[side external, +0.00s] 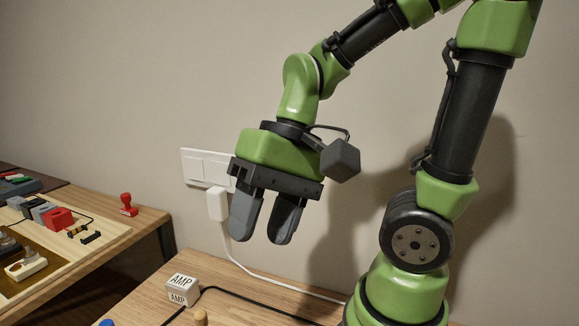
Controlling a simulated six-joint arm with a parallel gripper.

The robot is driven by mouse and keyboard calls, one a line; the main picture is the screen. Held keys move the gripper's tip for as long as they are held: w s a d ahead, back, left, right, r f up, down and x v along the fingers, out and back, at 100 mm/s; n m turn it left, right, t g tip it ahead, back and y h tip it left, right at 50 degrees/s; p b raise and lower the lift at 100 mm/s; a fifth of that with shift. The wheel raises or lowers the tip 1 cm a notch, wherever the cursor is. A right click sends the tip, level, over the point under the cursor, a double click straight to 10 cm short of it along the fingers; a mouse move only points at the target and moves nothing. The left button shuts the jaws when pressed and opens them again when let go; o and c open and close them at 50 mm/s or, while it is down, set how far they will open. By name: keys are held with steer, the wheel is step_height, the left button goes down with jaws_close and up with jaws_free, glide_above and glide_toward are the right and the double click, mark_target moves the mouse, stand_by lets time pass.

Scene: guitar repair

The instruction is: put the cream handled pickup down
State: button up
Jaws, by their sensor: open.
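A small cream piece (26,268), which looks like the cream handled pickup, rests on the wooden work surface at the lower left of the side external view. Its details are too small to make out clearly. My gripper (262,234) hangs in mid-air right of the picture's centre line of the left bench, in front of the wall. Its two grey fingers point down and are apart, with nothing between them. The gripper is well to the right of the cream piece and higher in the picture, not touching it.
A pale AMP box (182,289) with a black cable stands on the near wooden table (240,307). A red stamp-like piece (128,204) and a red block (59,218) stand on the left bench. A white plug (217,204) and cord hang from the wall socket behind my gripper.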

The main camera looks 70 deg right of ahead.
steer(key=s+d+r+n+t+h, duration=0.1)
steer(key=d+r+n+t+h, duration=0.1)
steer(key=r+t, duration=0.3)
steer(key=shift+s+d+r+n+h, duration=0.15)
steer(key=shift+s+d+n+h, duration=0.2)
steer(key=shift+d+h, duration=0.4)
